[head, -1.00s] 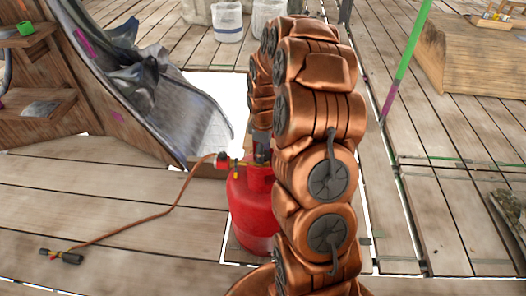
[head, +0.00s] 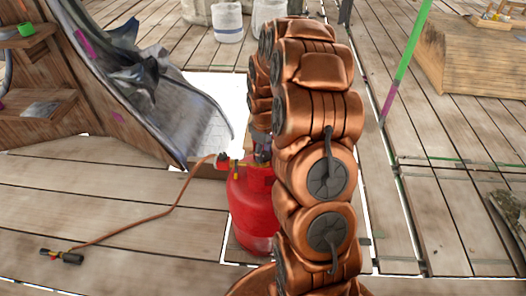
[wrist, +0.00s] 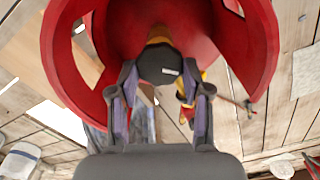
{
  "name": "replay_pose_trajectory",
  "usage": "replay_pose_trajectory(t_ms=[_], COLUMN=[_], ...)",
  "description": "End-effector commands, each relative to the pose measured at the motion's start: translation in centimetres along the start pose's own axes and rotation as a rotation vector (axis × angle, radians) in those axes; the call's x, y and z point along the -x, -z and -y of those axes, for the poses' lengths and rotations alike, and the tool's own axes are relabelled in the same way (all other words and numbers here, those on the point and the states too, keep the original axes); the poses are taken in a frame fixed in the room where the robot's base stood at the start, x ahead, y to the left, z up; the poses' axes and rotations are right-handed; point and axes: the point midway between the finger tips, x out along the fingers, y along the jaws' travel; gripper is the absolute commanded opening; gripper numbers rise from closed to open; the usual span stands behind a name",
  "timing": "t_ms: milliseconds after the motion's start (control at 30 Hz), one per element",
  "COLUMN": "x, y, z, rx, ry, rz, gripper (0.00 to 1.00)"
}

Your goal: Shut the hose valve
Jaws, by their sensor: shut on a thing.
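A red gas bottle (head: 252,208) stands upright on the deck, partly hidden by my copper arm. The valve has a black knob (wrist: 160,66) on a brass stem at the bottle's top, inside the red collar (wrist: 62,60). My gripper (wrist: 160,82) has one finger on each side of the knob and is shut on it. Whether the valve is open or shut cannot be told. A red and brass fitting (head: 222,161) sits at the bottle's left side. An orange hose (head: 165,212) runs from it across the deck to a black torch end (head: 62,256).
A wooden shelf unit with a grey draped sheet (head: 190,110) stands left of the bottle. White buckets (head: 227,22) are behind. A green and purple pole (head: 405,60) and a wooden platform (head: 480,65) are at right. Planks at front left are clear except for the hose.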

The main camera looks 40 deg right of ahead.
Motion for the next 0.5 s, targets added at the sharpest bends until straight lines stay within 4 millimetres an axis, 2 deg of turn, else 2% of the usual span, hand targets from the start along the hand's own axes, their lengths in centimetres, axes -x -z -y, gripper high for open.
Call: replay_pose_trajectory(t_ms=[500], x=[0.09], y=[-0.08], z=[-0.27], rx=[-0.484], ry=[-0.001], rz=[0.0], gripper=[0.13])
